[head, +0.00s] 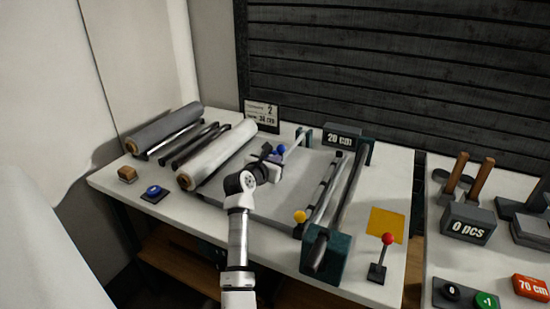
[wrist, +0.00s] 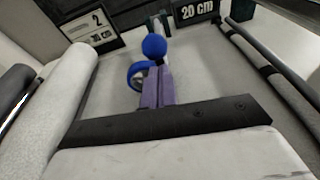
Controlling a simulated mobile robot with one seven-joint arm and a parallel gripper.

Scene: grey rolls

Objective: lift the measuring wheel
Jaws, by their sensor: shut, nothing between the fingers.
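The measuring wheel shows in the wrist view as a blue ring (wrist: 136,76) beside a blue ball knob (wrist: 154,46) on a pale arm. In the head view the blue knob (head: 281,149) is just beyond my gripper (head: 270,156); the ring is hard to make out there. My gripper (wrist: 158,72) has purple fingers, shut and empty. In the wrist view its tips are just below the knob and right of the ring, overlapping the ring's edge. I cannot tell whether they touch.
A white roll (head: 220,152) and a grey roll (head: 164,128) lie left of my gripper. A "20 cm" display (head: 342,138) stands behind. Right are a yellow knob (head: 300,216), long bars and a red-knobbed lever (head: 387,239). The grey bed (head: 290,190) is mostly clear.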

